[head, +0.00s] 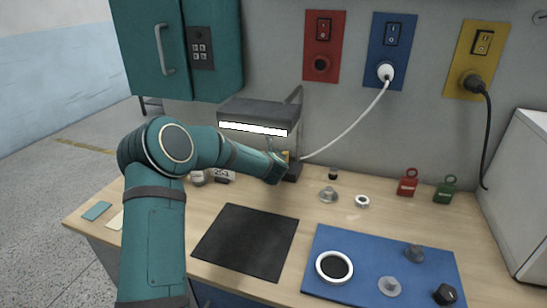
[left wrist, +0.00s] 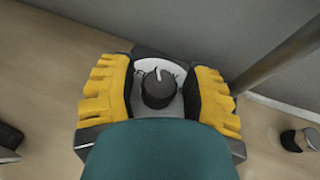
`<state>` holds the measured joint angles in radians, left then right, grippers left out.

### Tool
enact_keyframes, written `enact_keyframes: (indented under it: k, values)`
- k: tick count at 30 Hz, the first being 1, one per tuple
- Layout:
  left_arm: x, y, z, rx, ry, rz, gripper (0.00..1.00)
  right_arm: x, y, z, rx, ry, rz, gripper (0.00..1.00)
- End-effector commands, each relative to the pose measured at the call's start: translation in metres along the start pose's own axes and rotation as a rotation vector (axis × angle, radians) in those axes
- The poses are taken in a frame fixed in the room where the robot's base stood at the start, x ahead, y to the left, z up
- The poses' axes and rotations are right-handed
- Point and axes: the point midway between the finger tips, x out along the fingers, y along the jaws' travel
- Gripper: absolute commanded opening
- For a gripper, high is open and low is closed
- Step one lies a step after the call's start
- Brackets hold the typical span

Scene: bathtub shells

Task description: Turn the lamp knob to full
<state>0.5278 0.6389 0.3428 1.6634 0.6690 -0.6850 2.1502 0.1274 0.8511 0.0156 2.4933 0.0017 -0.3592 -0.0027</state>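The lamp (head: 262,112) stands at the back of the bench, with a bright white strip lit under its grey head. The lamp knob (left wrist: 158,90) shows in the left wrist view, dark and round with a white pointer mark, on a pale dial (left wrist: 146,65) with dark markings. My left gripper (left wrist: 160,80) has its yellow fingers on either side of the knob, with a visible gap on both sides. In the head view my left gripper (head: 285,158) is at the lamp base (head: 293,172), and my wrist hides the knob. My right gripper is not in view.
A black mat (head: 245,240) and a blue mat (head: 345,245) with several round parts lie in front. A white cable (head: 345,130) runs from the blue wall plate (head: 392,25) towards the lamp. Red (head: 407,185) and green (head: 445,191) padlocks stand right.

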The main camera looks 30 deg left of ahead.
Motion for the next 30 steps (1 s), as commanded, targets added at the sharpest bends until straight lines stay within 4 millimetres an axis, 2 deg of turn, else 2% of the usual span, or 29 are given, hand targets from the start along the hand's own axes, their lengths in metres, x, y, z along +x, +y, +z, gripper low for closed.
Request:
enact_keyframes:
  k: [1, 3, 4, 17, 30]
  values:
    - [-0.0001, 0.0001, 0.0000, 0.000, 0.000, 0.000, 0.27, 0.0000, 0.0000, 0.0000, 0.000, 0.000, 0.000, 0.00]
    - [-0.0001, 0.0001, 0.0001, 0.000, 0.000, 0.000, 0.02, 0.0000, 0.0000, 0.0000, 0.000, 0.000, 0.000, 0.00]
    - [-0.0001, 0.0001, 0.0001, 0.000, 0.000, 0.000, 0.00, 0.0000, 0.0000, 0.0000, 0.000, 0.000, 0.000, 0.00]
    - [0.0002, 0.0019, -0.0001, 0.026, 0.000, -0.061, 0.00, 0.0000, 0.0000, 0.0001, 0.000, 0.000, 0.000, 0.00]
    - [0.0010, 0.0038, -0.0011, 0.155, 0.001, -0.384, 0.00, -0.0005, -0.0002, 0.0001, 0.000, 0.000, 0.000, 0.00]
